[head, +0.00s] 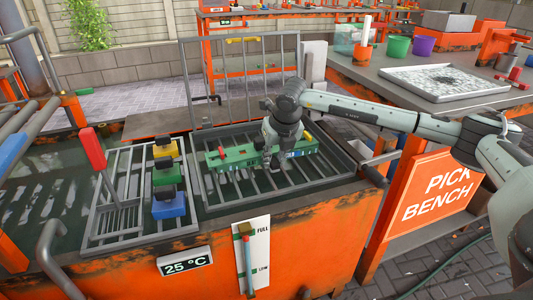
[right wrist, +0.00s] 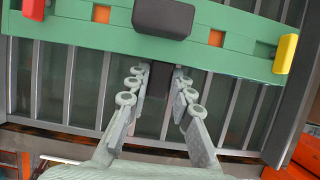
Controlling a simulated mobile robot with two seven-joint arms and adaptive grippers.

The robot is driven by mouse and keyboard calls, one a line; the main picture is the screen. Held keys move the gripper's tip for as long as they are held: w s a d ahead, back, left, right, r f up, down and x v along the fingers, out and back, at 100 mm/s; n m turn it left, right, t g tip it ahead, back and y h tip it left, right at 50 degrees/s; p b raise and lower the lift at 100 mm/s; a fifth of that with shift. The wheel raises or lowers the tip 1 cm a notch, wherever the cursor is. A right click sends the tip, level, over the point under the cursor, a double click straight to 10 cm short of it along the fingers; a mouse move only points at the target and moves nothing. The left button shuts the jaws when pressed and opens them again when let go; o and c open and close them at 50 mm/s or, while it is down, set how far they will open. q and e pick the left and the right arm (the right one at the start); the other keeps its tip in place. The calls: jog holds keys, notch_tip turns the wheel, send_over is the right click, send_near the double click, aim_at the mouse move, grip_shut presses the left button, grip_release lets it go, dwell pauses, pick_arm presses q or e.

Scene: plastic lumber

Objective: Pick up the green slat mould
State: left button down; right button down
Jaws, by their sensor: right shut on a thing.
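The green slat mould (head: 233,160) is a long green bar with a red clip at its left end and a yellow one at its right. It lies level across the grey rack (head: 207,190) on the tank, or just above it; I cannot tell which. My right gripper (head: 271,158) reaches down to its middle and is shut on it. In the right wrist view the mould (right wrist: 95,38) spans the top with a black block on it. The fingers (right wrist: 162,75) come up against its near side, with a narrow dark part between them. My left gripper is not in view.
A second rack on the left holds yellow, green and blue blocks (head: 168,207) with black tops. A red handle (head: 93,148) stands beside them. An upright grille (head: 245,75) rises behind the mould. The pick bench at right carries a tray (head: 447,82) and green and purple cups (head: 398,46).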

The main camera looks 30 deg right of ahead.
jog(key=shift+w+r, duration=0.1)
jog(key=shift+r, duration=0.15)
